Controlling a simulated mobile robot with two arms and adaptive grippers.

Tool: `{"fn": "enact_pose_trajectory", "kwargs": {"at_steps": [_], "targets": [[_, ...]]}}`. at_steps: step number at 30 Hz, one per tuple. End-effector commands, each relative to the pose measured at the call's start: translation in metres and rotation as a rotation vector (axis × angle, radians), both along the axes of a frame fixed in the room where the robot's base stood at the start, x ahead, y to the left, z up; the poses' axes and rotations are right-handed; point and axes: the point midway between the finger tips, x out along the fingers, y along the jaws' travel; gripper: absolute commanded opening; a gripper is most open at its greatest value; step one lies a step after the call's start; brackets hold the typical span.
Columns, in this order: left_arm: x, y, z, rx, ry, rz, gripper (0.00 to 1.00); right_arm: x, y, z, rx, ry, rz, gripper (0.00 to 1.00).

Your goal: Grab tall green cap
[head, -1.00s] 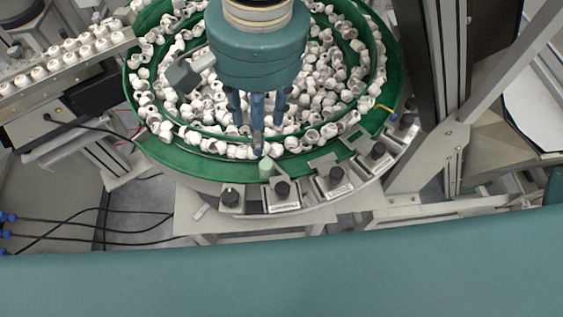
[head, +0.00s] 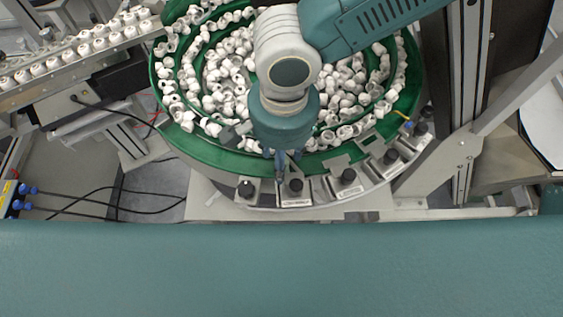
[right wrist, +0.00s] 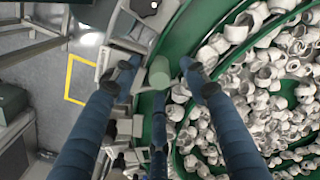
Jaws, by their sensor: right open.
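The tall green cap (right wrist: 159,72) is a pale green cylinder at the outer green rim of the bowl feeder, near the silver track blocks. In the right wrist view it lies between the blue fingertips of my right gripper (right wrist: 158,84), with a finger on either side and a third finger below it in the picture. The fingers look apart from the cap and the gripper is open. In the head view my right gripper (head: 279,170) points down over the front rim, and the cap is hidden behind it. My left gripper is not in view.
The green bowl feeder (head: 198,148) is full of loose white caps. Silver blocks with black knobs (head: 296,184) line its front edge, close to the fingers. A rail with white caps (head: 67,62) is at the upper left. A metal post (head: 466,90) stands at the right.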

Motion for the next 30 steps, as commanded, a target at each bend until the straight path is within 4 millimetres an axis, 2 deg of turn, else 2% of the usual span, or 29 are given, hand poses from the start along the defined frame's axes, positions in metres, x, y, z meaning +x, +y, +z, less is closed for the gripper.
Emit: {"fn": "enact_pose_trajectory", "kwargs": {"at_steps": [5,9,10,23,30], "targets": [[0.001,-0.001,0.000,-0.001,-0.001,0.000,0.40,0.000,0.000,0.000,0.000,0.000,-0.001,0.42],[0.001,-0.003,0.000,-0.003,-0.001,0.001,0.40,0.000,0.000,0.000,0.000,0.000,0.000,0.14],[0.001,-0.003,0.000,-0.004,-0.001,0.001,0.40,0.000,0.000,0.000,0.000,0.000,0.000,0.11],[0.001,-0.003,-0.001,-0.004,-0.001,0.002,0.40,0.000,0.000,0.001,0.001,-0.001,-0.001,0.11],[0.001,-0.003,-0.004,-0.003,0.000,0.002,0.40,0.001,0.001,0.020,0.003,-0.002,-0.002,0.11]]}}
